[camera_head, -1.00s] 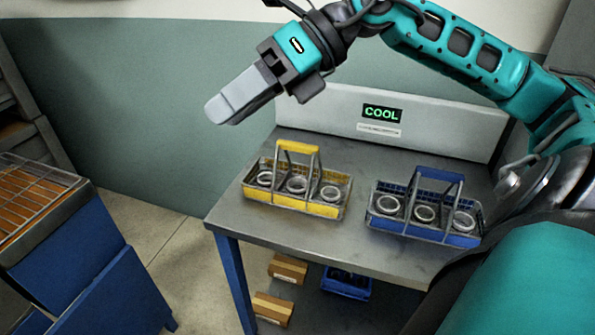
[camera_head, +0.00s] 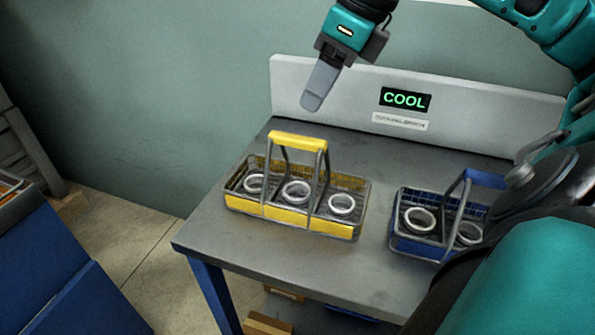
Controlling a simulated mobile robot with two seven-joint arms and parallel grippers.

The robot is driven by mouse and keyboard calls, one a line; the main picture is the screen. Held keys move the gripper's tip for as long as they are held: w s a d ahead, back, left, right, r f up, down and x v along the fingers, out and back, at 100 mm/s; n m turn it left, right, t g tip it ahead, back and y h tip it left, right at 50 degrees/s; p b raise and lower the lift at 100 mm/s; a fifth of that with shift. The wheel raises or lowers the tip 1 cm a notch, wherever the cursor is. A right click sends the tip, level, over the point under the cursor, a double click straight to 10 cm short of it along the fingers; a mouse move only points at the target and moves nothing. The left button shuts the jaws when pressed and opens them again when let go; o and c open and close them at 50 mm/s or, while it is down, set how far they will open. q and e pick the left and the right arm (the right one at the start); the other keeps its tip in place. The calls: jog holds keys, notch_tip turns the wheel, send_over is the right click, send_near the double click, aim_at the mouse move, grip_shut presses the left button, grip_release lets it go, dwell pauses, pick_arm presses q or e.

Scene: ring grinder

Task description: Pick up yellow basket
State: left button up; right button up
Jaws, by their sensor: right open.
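The yellow basket (camera_head: 275,213) stands upright on the grey table. It has a raised yellow handle (camera_head: 298,141) and three metal rings sitting in a row inside it. My right gripper (camera_head: 314,101) is above and behind the basket's handle, pointing down, apart from it and empty. Its fingers overlap from this angle, so the gap between them is hidden. My left gripper is not in view.
A blue basket (camera_head: 420,246) with rings stands on the table (camera_head: 213,243) to the right, partly hidden by my right arm. A panel (camera_head: 335,88) reading COOL lines the table's back edge. Cardboard boxes (camera_head: 268,323) lie below. Blue furniture (camera_head: 60,285) stands at left.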

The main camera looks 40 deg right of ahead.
aim_at(297, 137)
jog(key=p+x, duration=0.1)
jog(key=x, duration=0.4)
jog(key=shift+w+a+f, duration=0.1)
jog(key=shift+a+f, duration=0.1)
jog(key=shift+f, duration=0.5)
jog(key=shift+a+f, duration=0.15)
jog(key=shift+f, duration=0.6)
jog(key=shift+x, duration=1.15)
jog(key=shift+a, duration=0.1)
grip_shut()
jog(key=shift+w+r, duration=0.1)
jog(key=shift+r, duration=0.05)
